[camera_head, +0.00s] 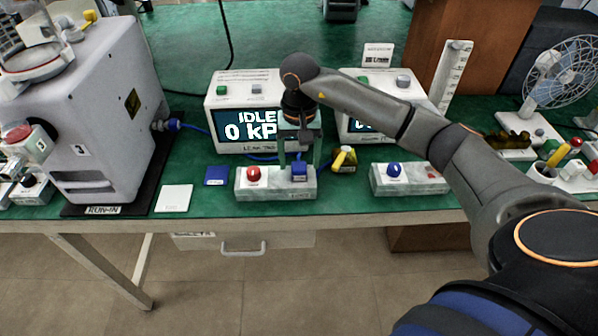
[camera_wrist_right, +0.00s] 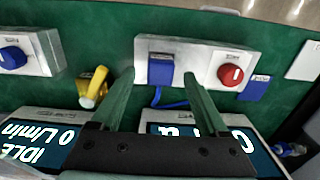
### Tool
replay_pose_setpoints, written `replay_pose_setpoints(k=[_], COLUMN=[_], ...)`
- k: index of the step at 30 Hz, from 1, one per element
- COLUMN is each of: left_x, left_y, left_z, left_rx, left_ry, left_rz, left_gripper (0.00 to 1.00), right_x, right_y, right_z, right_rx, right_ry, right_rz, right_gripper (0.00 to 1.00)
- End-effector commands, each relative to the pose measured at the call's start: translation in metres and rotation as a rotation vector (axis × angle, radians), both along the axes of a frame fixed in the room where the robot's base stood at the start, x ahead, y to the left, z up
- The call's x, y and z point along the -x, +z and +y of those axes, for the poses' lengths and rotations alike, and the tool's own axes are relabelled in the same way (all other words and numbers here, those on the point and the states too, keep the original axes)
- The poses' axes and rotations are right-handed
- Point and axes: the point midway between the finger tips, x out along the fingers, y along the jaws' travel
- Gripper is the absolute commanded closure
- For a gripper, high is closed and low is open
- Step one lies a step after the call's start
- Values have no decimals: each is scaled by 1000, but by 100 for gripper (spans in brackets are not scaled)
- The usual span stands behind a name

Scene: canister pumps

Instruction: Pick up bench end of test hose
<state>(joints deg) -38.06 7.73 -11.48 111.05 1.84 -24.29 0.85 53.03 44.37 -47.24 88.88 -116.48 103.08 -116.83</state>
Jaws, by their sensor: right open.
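A blue block-shaped end (camera_head: 299,171) sits at the right of a pale grey block with a red knob, on the green bench. In the right wrist view this blue end (camera_wrist_right: 160,70) shows with a blue hose (camera_wrist_right: 172,104) beside it. My right gripper (camera_head: 299,158) reaches down over the blue end. In the right wrist view the open fingers of the right gripper (camera_wrist_right: 158,78) frame the blue end, with no clear contact. Another blue connector (camera_head: 172,125) sits at the side of the grey machine, with blue hose running toward the white tester. My left gripper is out of view.
The white tester (camera_head: 218,130) reading "IDLE 0 kP" stands just behind. A yellow-handled valve (camera_head: 344,158) stands close right of the gripper. A block with a blue knob (camera_head: 394,171) is further right. A blue pad (camera_head: 216,176) and white pad (camera_head: 174,198) lie left.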

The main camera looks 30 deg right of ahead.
Motion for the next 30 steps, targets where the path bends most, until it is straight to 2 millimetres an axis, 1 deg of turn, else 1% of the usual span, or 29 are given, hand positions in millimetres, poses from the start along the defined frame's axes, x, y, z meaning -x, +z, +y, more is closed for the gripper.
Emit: replay_pose_setpoints(k=[1, 3, 6, 13, 14, 30], left_x=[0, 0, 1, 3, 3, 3], left_y=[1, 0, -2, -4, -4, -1], left_z=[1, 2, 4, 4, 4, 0], left_rx=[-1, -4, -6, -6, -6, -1], left_ry=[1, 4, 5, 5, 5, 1], left_rz=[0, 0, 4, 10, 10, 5], left_gripper=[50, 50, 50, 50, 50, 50], right_x=[0, 0, 0, 0, 0, 0], right_y=[-8, -17, -24, -25, -25, -25], right_z=[1, 1, 1, 1, 1, 1], right_rx=[-2, -2, 0, 0, 0, 0], right_ry=[0, 1, 0, 1, 1, 0], right_rz=[3, 3, 0, -1, -1, -1], right_gripper=[22, 22, 22, 22, 25, 86])
